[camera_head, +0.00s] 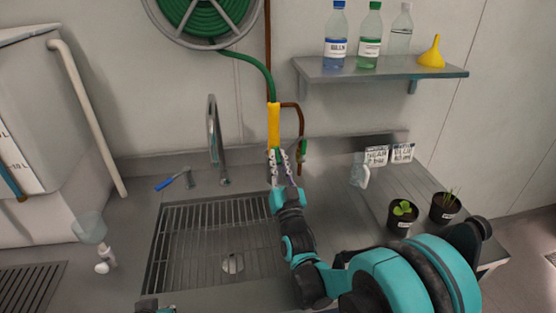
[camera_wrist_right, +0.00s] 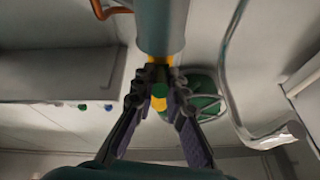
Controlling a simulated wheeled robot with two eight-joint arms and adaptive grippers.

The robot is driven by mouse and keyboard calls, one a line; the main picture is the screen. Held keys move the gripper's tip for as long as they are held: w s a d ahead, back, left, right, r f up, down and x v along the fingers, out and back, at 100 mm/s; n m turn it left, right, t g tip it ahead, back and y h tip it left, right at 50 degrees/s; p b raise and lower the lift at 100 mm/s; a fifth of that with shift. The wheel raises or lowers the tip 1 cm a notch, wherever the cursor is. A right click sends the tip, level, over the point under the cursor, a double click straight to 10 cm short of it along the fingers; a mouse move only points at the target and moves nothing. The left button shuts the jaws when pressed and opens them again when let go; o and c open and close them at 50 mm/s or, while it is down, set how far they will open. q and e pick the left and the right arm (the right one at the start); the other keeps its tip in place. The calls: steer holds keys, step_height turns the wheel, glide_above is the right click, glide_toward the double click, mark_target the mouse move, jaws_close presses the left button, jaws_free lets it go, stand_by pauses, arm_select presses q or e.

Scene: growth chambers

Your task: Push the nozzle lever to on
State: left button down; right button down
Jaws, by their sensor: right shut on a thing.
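The spray nozzle (camera_head: 274,125) has a yellow body and hangs upright on the green hose by the back wall, above the sink. My right gripper (camera_head: 281,165) is shut at its lower end, where a little green shows. In the right wrist view the fingers (camera_wrist_right: 158,88) close in around a yellow and green part of it. A thick grey cylinder (camera_wrist_right: 162,25) stands close in front of the camera there. The fingers hide much of the lower end, so I cannot make out the lever or its setting.
A faucet (camera_head: 213,135) and a copper pipe with a green-handled valve (camera_head: 304,148) flank the nozzle. The hose reel (camera_head: 203,15) is above. A shelf (camera_head: 385,73) with bottles and a yellow funnel is at right. Two potted plants (camera_head: 401,217) stand on the counter.

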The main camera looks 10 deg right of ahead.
steer(key=shift+w+f+t, duration=0.15)
steer(key=shift+f+t, duration=0.1)
steer(key=shift+t, duration=0.45)
steer(key=c, duration=1.5)
jaws_free()
steer(key=shift+c, duration=0.2)
step_height(320, 180, up, 10)
steer(key=shift+r, duration=0.1)
